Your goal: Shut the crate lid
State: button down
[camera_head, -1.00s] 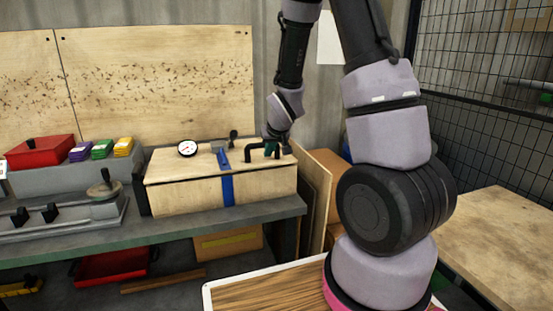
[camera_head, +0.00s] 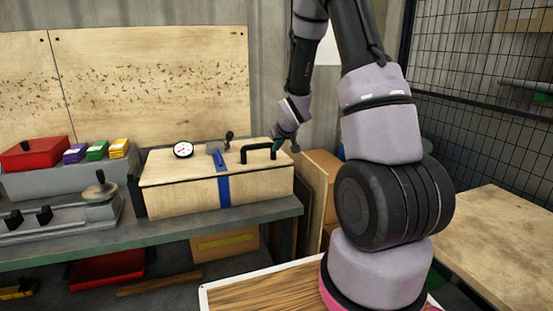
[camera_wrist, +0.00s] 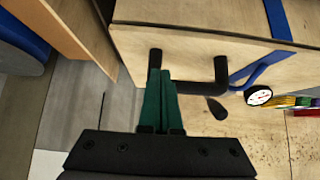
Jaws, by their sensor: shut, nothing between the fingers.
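The wooden crate (camera_head: 180,203) stands on the bench, with a blue strap (camera_head: 223,190) down its front. Its lid (camera_head: 165,172) lies flat over the top, with a thin dark line along the front edge. I cannot tell if it is fully seated. The black handle (camera_head: 258,147) is at the lid's right part; it also shows in the wrist view (camera_wrist: 222,75). My gripper (camera_head: 280,144) is at the handle's right end. In the wrist view, my green fingers (camera_wrist: 160,74) are together and empty beside one handle leg; contact is unclear.
A dial gauge (camera_head: 183,149) and a blue tool (camera_head: 215,150) are at the crate's top. A red box (camera_head: 35,154) and small coloured boxes (camera_head: 97,150) stand at left. Boards (camera_head: 325,172) stand right of the crate, and a wooden table (camera_head: 500,235) is at right.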

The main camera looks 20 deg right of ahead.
jog(key=shift+w+f, duration=0.15)
jog(key=shift+f, duration=1.05)
jog(key=shift+w+f, duration=0.1)
jog(key=shift+f, duration=1.05)
